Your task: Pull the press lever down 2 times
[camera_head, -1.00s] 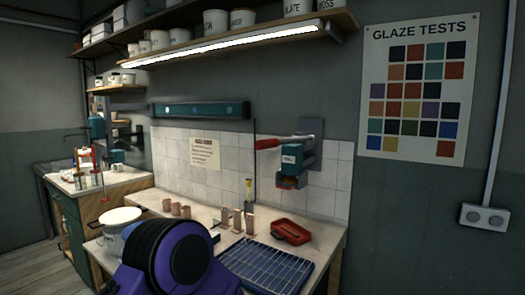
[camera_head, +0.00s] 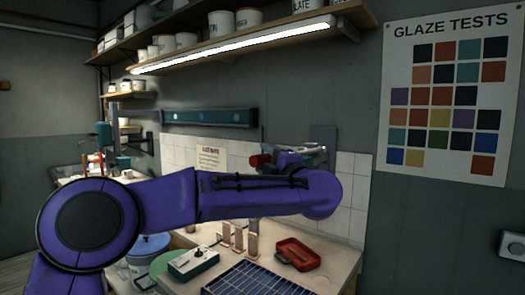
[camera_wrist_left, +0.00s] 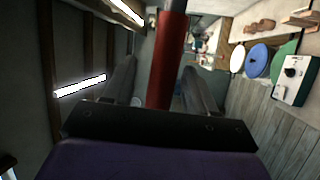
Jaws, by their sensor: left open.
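The press lever's red handle (camera_head: 261,160) sticks out to the left from the grey wall plate (camera_head: 324,137) in the head view. In the left wrist view the red lever (camera_wrist_left: 167,65) runs between the two dark fingers of my left gripper (camera_wrist_left: 160,88). The fingers stand apart with gaps on both sides of it. In the head view my left gripper (camera_head: 284,160) is at the lever, partly hidden by its own wrist. My purple left forearm crosses the picture and hides the press body below the lever. My right gripper is not in view.
A lit shelf (camera_head: 240,42) runs above.

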